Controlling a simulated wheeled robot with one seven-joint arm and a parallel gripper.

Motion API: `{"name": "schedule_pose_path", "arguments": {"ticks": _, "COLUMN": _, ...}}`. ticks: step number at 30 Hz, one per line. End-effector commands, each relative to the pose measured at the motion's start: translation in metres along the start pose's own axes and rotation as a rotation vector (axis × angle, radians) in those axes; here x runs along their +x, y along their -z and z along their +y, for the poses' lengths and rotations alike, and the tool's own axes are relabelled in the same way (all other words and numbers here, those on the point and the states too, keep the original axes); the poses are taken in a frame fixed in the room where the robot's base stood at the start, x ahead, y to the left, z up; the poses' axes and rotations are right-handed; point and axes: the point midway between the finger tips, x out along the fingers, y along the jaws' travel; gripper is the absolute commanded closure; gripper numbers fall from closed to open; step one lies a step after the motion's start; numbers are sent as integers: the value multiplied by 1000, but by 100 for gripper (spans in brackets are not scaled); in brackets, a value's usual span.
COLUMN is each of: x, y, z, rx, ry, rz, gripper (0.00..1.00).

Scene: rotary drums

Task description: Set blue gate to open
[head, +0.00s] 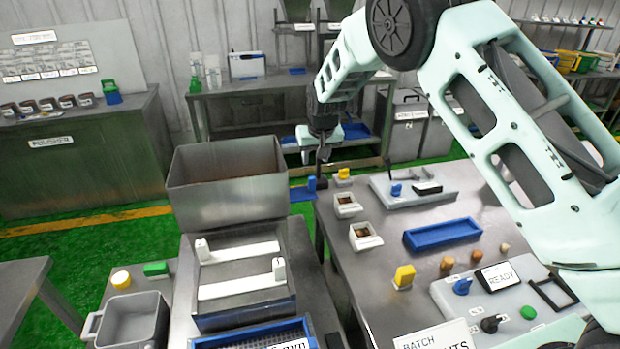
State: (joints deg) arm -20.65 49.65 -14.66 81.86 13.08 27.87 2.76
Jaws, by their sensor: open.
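My gripper (323,158) hangs pointing down in the upper middle of the head view, small and dark; no object shows between its fingers. Just below and slightly left of it is a blue upright tab (311,185) on a flat blue plate (302,194), beside the grey metal bin. This looks like the blue gate, but I cannot tell whether it is open or closed. The gripper seems above the tab; whether they touch is unclear.
The grey bin (226,186) stands left of the gripper, above a tray with white bars (240,286). On the right table are a yellow block (404,276), a blue tray (442,234) and a READY sign (497,276). My arm covers the upper right.

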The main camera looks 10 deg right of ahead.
Motion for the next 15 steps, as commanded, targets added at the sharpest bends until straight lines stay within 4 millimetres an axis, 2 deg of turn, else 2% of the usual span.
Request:
{"name": "schedule_pose_path", "arguments": {"ticks": 6, "x": 41, "y": 0, "z": 1, "rx": 1, "ry": -2, "rz": -3, "gripper": 58}}
{"name": "schedule_pose_path", "arguments": {"ticks": 15, "x": 93, "y": 0, "z": 0, "rx": 0, "ry": -1, "rz": -2, "gripper": 58}}
